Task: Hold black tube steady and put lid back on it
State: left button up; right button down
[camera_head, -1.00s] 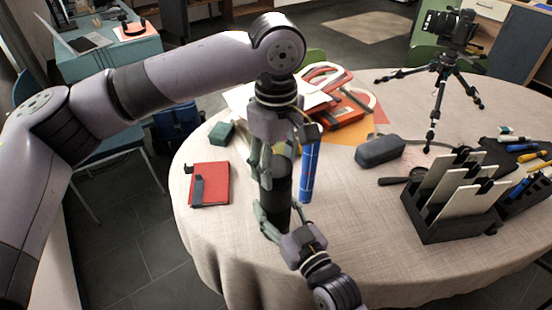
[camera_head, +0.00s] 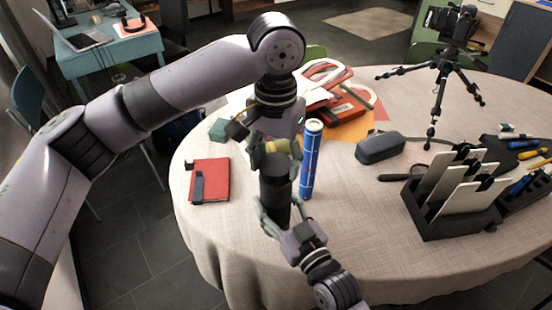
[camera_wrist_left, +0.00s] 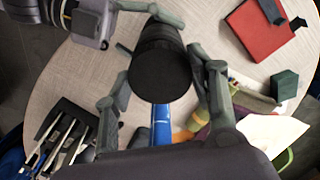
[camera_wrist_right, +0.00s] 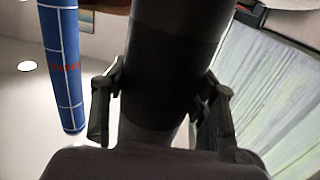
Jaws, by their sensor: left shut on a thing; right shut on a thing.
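The black tube (camera_head: 276,206) stands upright near the table's front edge. My right gripper (camera_head: 280,214) is shut on its lower part; the right wrist view shows a finger on each side of the tube (camera_wrist_right: 160,110). The black lid (camera_head: 274,164) is at the tube's top, in line with it, with no clear gap. Its round face fills the middle of the left wrist view (camera_wrist_left: 162,76). My left gripper (camera_head: 273,146) is shut on the lid from above and behind. I cannot tell whether the lid is fully seated.
A blue roll (camera_head: 311,160) stands upright just right of the tube. A red notebook (camera_head: 210,181) lies to the left. A grey case (camera_head: 380,148), a black file holder (camera_head: 450,222) and a camera tripod (camera_head: 440,85) are to the right. The table's front centre is clear.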

pick_arm(q)
jog(key=m, duration=1.7)
jog(key=shift+m, duration=0.3)
jog(key=m, duration=0.3)
jog(key=shift+w+m, duration=0.1)
jog(key=shift+m, duration=0.3)
jog(key=m, duration=0.5)
jog(key=shift+m, duration=0.3)
jog(key=m, duration=1.1)
jog(key=shift+m, duration=0.4)
jog(key=o, duration=0.9)
